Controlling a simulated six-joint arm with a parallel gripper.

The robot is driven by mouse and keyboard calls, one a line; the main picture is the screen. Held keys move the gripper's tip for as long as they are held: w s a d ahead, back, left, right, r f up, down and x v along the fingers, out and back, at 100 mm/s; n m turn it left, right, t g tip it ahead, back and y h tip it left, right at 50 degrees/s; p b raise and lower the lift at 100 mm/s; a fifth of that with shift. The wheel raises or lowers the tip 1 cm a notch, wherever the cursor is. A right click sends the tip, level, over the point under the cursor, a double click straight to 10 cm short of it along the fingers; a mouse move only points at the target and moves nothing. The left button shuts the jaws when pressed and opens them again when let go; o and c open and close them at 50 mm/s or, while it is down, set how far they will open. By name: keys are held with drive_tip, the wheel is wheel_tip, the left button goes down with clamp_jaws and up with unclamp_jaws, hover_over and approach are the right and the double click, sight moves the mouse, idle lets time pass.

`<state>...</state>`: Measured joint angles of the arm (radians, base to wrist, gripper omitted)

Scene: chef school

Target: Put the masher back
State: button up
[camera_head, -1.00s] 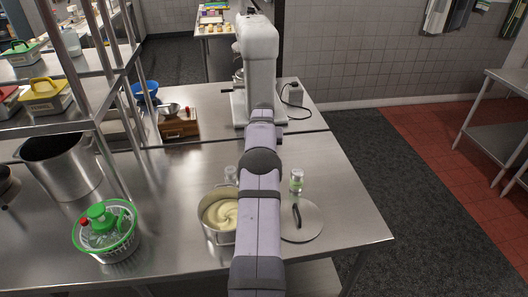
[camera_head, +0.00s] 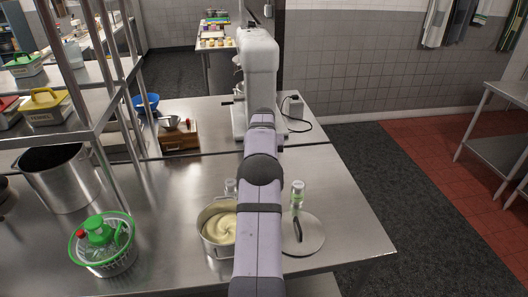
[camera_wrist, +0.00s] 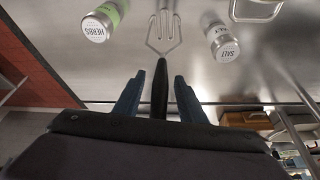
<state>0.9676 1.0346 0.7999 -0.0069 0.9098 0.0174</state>
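The masher (camera_wrist: 163,35) shows in the wrist view as a wire head on a black handle, between two bottles. My gripper (camera_wrist: 160,74) has its two blue fingers spread on either side of the handle, with visible gaps. Whether the masher touches the table I cannot tell. In the head view my arm hides the gripper and masher. A steel pot (camera_head: 207,240) of pale mash stands just left of my arm.
The herbs bottle (camera_wrist: 99,24) and salt bottle (camera_wrist: 222,45) flank the masher. A round lid with a dark handle (camera_head: 315,238) lies right of my arm. A green salad spinner (camera_head: 103,260), a large pot (camera_head: 62,185) and a shelf rack stand left. A white mixer (camera_head: 257,60) is behind.

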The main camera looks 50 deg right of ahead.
drive_tip(key=b+v, duration=0.3)
drive_tip(key=v, duration=0.6)
drive_tip(key=w+a+f+n+y, duration=0.1)
drive_tip(key=w+a+f+n, duration=0.15)
drive_tip(key=a, duration=1.35)
drive_tip(key=w+a+f+n+y, duration=0.2)
drive_tip(key=a+n, duration=0.1)
drive_tip(key=a, duration=1.3)
drive_tip(key=s+a+f+n+g, duration=0.1)
drive_tip(key=s+a+f+n, duration=0.2)
drive_tip(key=s+a, duration=0.6)
drive_tip(key=s+a+f+n+g, duration=0.1)
drive_tip(key=s+a+f+n, duration=0.2)
drive_tip(key=s+a, duration=0.6)
drive_tip(key=shift+s+a+f+g+y, duration=0.35)
drive_tip(key=shift+a+f, duration=0.4)
drive_tip(key=shift+a, duration=0.5)
drive_tip(key=shift+w, duration=0.1)
drive_tip(key=shift+f+b, duration=0.4)
